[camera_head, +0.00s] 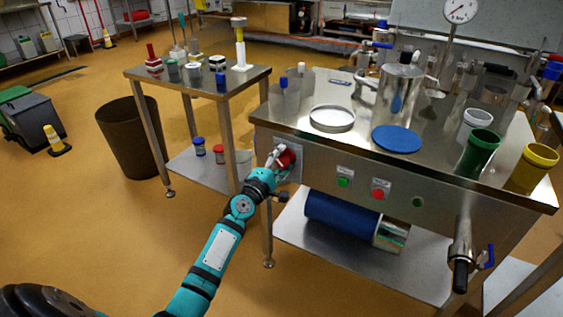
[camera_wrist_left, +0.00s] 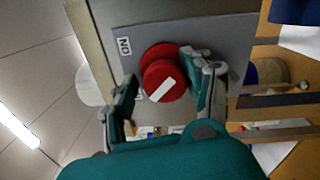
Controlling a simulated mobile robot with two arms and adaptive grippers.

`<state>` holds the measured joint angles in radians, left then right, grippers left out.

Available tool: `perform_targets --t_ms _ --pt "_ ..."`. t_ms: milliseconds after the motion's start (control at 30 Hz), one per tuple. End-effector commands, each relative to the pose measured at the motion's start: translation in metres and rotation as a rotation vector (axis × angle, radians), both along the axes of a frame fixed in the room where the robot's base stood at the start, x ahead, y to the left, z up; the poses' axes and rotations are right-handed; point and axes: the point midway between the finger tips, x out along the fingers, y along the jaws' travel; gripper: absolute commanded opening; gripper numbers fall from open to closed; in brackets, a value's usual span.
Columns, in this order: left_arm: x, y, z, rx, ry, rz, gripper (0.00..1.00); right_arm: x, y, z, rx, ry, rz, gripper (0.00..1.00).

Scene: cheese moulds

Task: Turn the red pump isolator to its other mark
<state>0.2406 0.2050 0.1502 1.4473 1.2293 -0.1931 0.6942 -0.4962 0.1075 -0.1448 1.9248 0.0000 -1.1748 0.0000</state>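The red pump isolator (camera_head: 287,157) is a round red knob on the front panel of the steel table. In the left wrist view the red knob (camera_wrist_left: 163,80) carries a white bar lying at a slant on its face. A grey plate behind it has a small white label (camera_wrist_left: 124,46) with black letters, and another label is partly hidden. My left gripper (camera_head: 277,158) is at the knob, and its fingers (camera_wrist_left: 165,88) stand apart on either side of it. I see no clear grip; contact is hard to tell. My right gripper is not in view.
A green button (camera_head: 343,182) and a red button (camera_head: 379,194) sit on the panel to the right. A blue cylinder (camera_head: 340,214) lies on the shelf below. A side table (camera_head: 250,80) stands to the left. A valve pipe (camera_head: 461,255) sticks out at the front right.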

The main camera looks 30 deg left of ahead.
Motion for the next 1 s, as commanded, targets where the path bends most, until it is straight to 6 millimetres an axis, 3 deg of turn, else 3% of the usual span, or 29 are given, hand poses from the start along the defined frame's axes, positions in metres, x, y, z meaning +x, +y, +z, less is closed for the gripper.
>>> perform_targets --t_ms 467,567,1000 --pt "-0.005 -0.001 -0.004 0.001 0.007 -0.002 0.62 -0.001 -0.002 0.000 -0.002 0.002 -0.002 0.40" --pt "-0.017 -0.002 -0.006 0.001 0.008 -0.003 0.62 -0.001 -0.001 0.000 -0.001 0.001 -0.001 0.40" --pt "-0.103 -0.001 -0.009 0.003 0.008 -0.002 0.62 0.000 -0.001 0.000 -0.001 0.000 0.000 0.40"
